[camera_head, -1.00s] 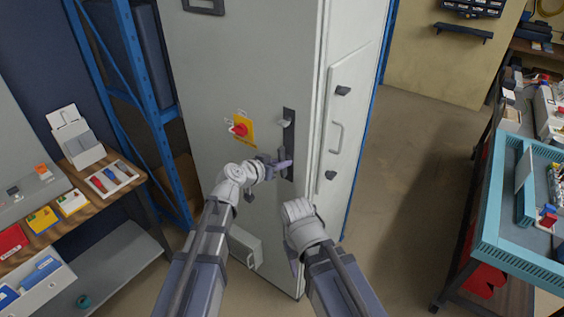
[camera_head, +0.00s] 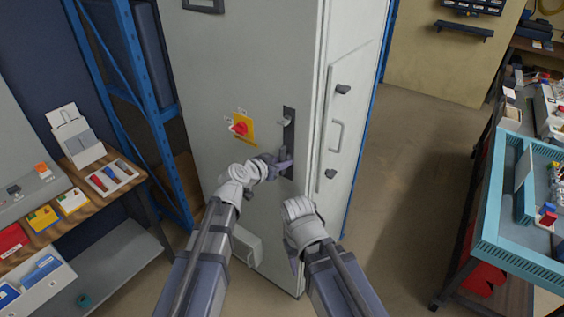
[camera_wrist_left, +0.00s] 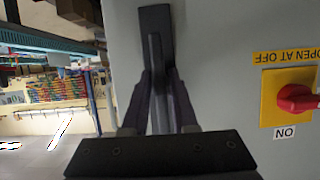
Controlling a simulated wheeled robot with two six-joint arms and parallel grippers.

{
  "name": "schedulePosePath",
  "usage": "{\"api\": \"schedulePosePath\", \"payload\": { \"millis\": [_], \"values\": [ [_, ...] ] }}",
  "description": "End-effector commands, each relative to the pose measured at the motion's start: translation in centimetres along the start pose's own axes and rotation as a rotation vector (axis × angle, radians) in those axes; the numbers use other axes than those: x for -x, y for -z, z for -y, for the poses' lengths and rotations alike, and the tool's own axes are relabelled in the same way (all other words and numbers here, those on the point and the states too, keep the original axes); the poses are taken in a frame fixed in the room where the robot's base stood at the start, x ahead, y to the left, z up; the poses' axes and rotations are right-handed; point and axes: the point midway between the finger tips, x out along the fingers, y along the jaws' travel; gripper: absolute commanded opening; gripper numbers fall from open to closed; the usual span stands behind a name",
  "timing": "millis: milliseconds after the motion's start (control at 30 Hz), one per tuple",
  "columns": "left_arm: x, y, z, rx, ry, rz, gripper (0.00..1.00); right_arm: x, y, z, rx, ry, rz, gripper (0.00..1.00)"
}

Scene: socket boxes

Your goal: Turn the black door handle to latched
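The black door handle (camera_head: 289,128) is on a tall upright plate near the right edge of the grey cabinet's front. Its lever also shows in the left wrist view (camera_wrist_left: 158,62), running lengthwise between my finger pads. My left gripper (camera_head: 283,160) is at the lower part of the handle and covers part of it. In the left wrist view its two dark fingers (camera_wrist_left: 161,88) lie one on each side of the lever, very close to it. Whether both press on it is unclear. My right arm's wrist is low, in front of the cabinet's edge; its fingers cannot be made out.
A red rotary switch on a yellow plate (camera_head: 241,128) sits left of the handle. The cabinet's side has a grey pull handle (camera_head: 336,137) and dark knobs. A workbench (camera_head: 75,200) stands left, a blue-edged bench (camera_head: 520,262) right. The floor between cabinet and right bench is clear.

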Motion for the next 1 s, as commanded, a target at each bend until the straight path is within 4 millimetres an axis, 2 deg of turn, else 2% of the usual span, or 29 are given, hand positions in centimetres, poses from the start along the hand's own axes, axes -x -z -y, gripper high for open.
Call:
{"api": "schedulePosePath", "payload": {
  "millis": [33,167,533,667,1000],
  "values": [
    [0.0,0.0,0.0,0.001,0.000,0.000,0.33,0.0,0.0,0.0,0.000,0.000,0.000,0.50],
    [0.0,0.0,0.0,0.002,0.000,-0.001,0.46,0.0,0.0,0.0,0.000,0.000,0.000,0.50],
    [0.6,0.1,0.0,0.004,0.001,-0.002,0.46,0.3,0.0,0.0,0.000,0.000,0.000,0.50],
    [2.0,0.2,-0.1,0.004,0.002,-0.002,0.46,0.9,-0.1,-0.1,0.000,0.000,0.000,0.50],
    [7.3,0.2,-0.1,0.003,0.002,-0.001,0.46,2.9,-0.2,-0.3,0.000,0.000,0.000,0.50]
  ]
}}
